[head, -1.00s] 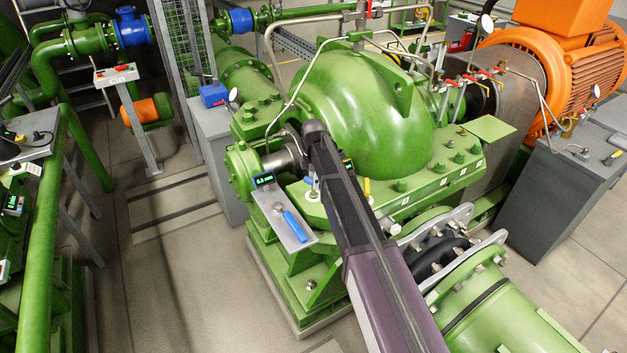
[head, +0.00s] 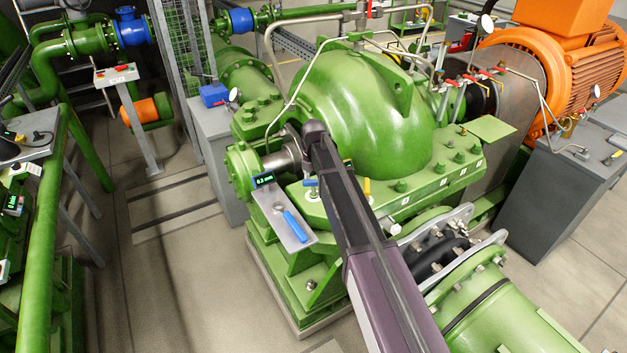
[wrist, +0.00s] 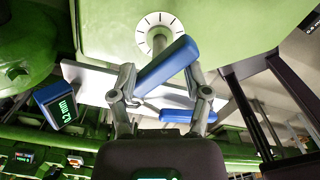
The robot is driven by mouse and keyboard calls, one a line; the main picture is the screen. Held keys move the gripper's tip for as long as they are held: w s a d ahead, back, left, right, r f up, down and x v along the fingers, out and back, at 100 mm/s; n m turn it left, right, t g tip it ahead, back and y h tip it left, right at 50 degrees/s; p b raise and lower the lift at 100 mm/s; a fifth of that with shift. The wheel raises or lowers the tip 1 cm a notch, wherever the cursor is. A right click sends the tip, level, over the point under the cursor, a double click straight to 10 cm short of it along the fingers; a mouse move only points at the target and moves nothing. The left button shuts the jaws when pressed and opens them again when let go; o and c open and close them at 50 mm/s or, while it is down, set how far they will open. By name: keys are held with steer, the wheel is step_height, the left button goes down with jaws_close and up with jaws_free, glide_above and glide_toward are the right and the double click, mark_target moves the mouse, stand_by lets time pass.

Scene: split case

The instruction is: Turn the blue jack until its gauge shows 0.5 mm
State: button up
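The blue jack's handle (wrist: 165,64) lies slantwise between the fingers of my gripper (wrist: 161,76) in the wrist view. A pale round dial with tick marks (wrist: 158,24) shows behind it. My fingers stand wide apart, one on each side of the handle; whether they touch it I cannot tell. In the head view the blue jack (head: 311,183) shows just left of my arm, which hides my gripper. The blue-cased gauge (wrist: 59,105) reads 0.2 mm in the wrist view; it also shows in the head view (head: 263,180), where its digits are small.
A grey plate (head: 281,223) beside the jack carries a blue-handled tool (head: 295,226). A yellow jack (head: 367,187) stands just right of my arm. The large green pump casing (head: 365,110) rises behind. Open floor lies to the left.

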steer(key=shift+r+p, duration=6.95)
steer(key=shift+r, duration=0.15)
steer(key=s+d+f+m+b, duration=0.7)
steer(key=s+d+m, duration=0.3)
steer(key=s+m, duration=0.1)
steer(key=s+d+f+m+b, duration=0.8)
steer(key=s+d+m, duration=0.2)
steer(key=m, duration=0.4)
steer(key=shift+s+d+f, duration=0.15)
steer(key=shift+s+d, duration=0.25)
steer(key=shift+s, duration=0.35)
step_height(320, 180, up, 15)
steer(key=n+p, duration=1.5)
steer(key=n, duration=0.1)
glide_above(314, 180)
steer(key=shift+s, duration=0.1)
